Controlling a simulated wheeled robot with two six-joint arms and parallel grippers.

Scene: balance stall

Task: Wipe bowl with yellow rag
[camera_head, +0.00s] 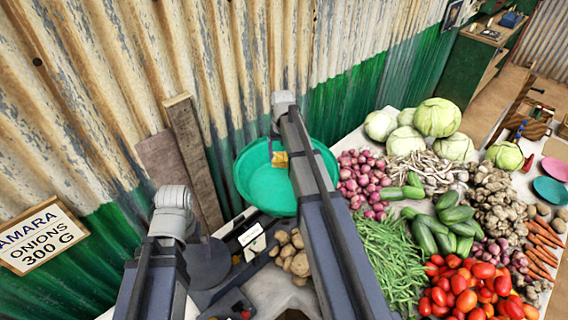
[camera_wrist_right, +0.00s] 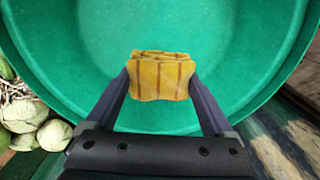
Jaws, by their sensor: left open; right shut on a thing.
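The large green bowl (camera_head: 262,190) stands near the wall at the table's left end, and its inside fills much of the right wrist view (camera_wrist_right: 215,55). The folded yellow rag (camera_head: 280,159) is over the bowl's inside. My right gripper (camera_wrist_right: 160,78) is shut on the rag (camera_wrist_right: 160,80), one finger on each side. I cannot tell whether the rag touches the bowl's surface. In the head view my right arm covers part of the bowl's right side.
Potatoes (camera_head: 293,255) lie in front of the bowl. Red onions (camera_head: 362,182), green beans (camera_head: 395,255), tomatoes (camera_head: 470,290) and cabbages (camera_head: 437,118) crowd the table to the right. The corrugated wall (camera_head: 230,60) and leaning planks (camera_head: 193,160) stand close behind and left.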

